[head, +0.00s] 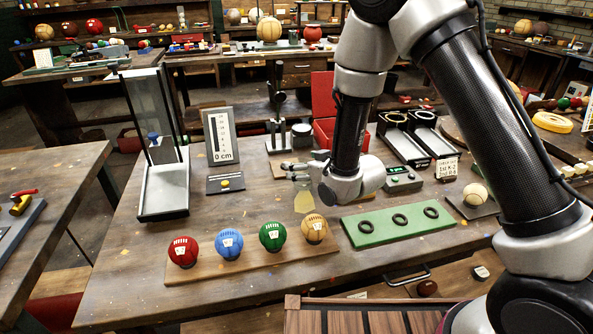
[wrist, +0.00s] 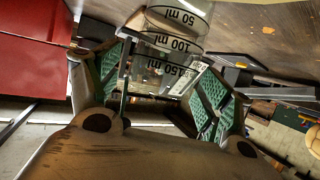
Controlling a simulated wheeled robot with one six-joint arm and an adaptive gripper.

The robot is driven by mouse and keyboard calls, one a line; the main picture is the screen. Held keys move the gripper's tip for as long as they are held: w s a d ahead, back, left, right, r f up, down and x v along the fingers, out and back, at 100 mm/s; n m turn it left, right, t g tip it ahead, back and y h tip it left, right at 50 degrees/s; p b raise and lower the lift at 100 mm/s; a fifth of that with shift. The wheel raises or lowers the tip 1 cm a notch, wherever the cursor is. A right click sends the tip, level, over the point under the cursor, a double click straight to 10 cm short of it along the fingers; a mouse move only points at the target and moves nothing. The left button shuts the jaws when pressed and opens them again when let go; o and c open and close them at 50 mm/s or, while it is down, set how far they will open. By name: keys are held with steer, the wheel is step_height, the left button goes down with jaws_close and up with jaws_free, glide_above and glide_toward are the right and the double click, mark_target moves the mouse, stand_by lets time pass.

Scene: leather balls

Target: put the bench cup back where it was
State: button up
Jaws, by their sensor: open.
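The bench cup is a clear vessel with 50, 100 and 150 ml marks. In the wrist view the bench cup (wrist: 180,42) is between the two green-padded fingers of my gripper (wrist: 166,62), its marks upside down in the picture. In the head view my gripper (head: 305,172) is low over the middle of the bench, pointing left. A pale yellowish see-through shape that looks like the cup (head: 304,202) shows just below the fingers, behind the ball row. The fingers are open around the cup. I cannot tell whether the cup's base touches the bench.
A wooden board (head: 250,262) with red, blue, green and tan balls is in front. A green tray (head: 398,226) with black rings lies to the right.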

steer(key=shift+w+a+f, duration=0.1)
steer(key=shift+w, duration=0.05)
steer(key=c, duration=1.2)
steer(key=shift+o, duration=0.2)
